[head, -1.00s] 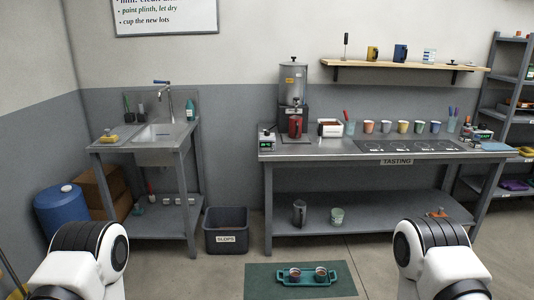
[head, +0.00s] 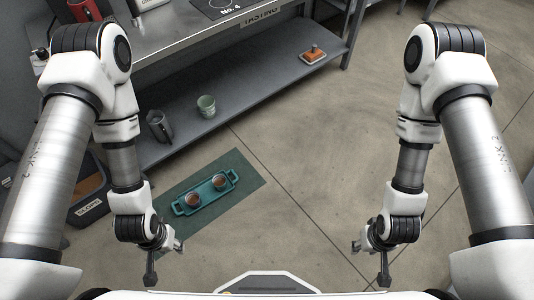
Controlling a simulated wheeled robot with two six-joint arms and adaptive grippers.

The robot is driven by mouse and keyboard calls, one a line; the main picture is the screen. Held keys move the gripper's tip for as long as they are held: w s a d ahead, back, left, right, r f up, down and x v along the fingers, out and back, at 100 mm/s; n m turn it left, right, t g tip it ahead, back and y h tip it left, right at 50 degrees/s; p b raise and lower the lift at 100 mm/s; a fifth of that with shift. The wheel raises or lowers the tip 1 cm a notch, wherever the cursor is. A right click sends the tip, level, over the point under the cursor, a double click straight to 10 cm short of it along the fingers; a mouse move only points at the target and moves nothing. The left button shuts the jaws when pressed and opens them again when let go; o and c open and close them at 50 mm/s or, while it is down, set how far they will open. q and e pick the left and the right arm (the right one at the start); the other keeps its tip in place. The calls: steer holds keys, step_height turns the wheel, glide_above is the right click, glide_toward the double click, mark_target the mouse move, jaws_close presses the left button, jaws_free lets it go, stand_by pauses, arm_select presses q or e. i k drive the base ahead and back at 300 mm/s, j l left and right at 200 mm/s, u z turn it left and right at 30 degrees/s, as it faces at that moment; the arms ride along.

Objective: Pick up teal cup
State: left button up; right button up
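A pale green-teal ribbed cup (head: 206,106) stands upright on the grey lower shelf under the tasting bench, in the upper left of the head view. Two small cups with brown contents, a left one (head: 193,199) and a right one (head: 220,181), sit in a teal tray (head: 206,195) on the floor mat. My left gripper (head: 165,263) is open and empty, in front of the mat and well short of the shelf. My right gripper (head: 370,263) is open and empty over bare floor at the right.
A dark grey pitcher (head: 159,126) stands left of the pale cup on the lower shelf (head: 255,95). An orange-brown block-like item (head: 314,54) lies at its right end. The slops bin (head: 90,205) is partly behind my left arm. The dark green mat (head: 245,180) lies on the floor; floor to the right is clear.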

mark_target(219, 181)
steer(key=i+l+z, duration=0.35)
steer(key=z, duration=0.15)
steer(key=i+l+z, duration=0.1)
steer(key=i+z, duration=0.35)
steer(key=i, duration=0.2)
steer(key=i+z, duration=0.5)
